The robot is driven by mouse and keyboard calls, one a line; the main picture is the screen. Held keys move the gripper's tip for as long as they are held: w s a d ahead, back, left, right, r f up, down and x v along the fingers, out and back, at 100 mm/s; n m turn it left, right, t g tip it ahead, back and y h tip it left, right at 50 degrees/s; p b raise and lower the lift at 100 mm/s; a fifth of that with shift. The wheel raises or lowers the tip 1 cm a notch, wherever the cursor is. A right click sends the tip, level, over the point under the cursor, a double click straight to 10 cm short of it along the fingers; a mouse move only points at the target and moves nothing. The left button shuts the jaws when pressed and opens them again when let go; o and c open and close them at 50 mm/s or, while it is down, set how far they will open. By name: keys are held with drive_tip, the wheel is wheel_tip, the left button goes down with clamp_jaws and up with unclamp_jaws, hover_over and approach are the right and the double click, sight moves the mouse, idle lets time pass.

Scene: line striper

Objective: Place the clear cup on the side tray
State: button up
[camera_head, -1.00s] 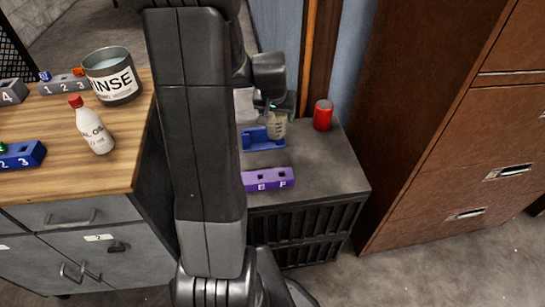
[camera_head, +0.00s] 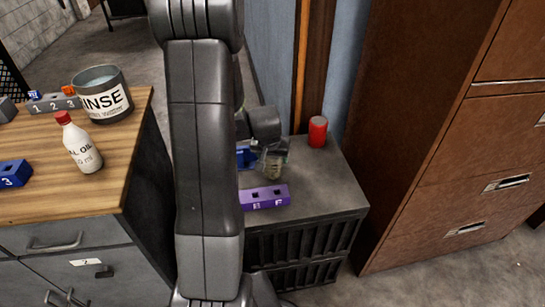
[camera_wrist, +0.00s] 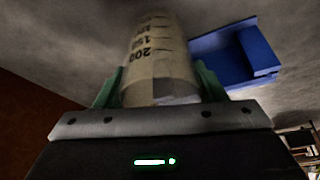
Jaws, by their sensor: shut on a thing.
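The clear cup (camera_wrist: 158,60) has graduation marks, 150 and 200 among them, and stands between the green fingers of my gripper (camera_wrist: 160,88) in the wrist view. My gripper is shut on it. In the head view the cup (camera_head: 272,166) is small and partly hidden by my gripper (camera_head: 272,150), over the back part of the dark low cabinet top (camera_head: 320,190). I cannot tell whether the cup touches that surface. A blue tray-like holder (camera_wrist: 235,52) lies just right of the cup in the wrist view; in the head view it is mostly hidden behind my arm.
A purple block marked E and F (camera_head: 265,197) lies in front of the cup. A red can (camera_head: 317,131) stands at the back right. The wooden counter (camera_head: 60,185) at left holds a rinse pot (camera_head: 104,98) and an oil bottle (camera_head: 78,143). Brown drawers (camera_head: 460,150) stand at right.

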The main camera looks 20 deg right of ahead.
drive_tip(key=shift+f, duration=0.2)
drive_tip(key=o, duration=1)
drive_tip(key=shift+r, duration=0.1)
drive_tip(key=shift+r, duration=0.15)
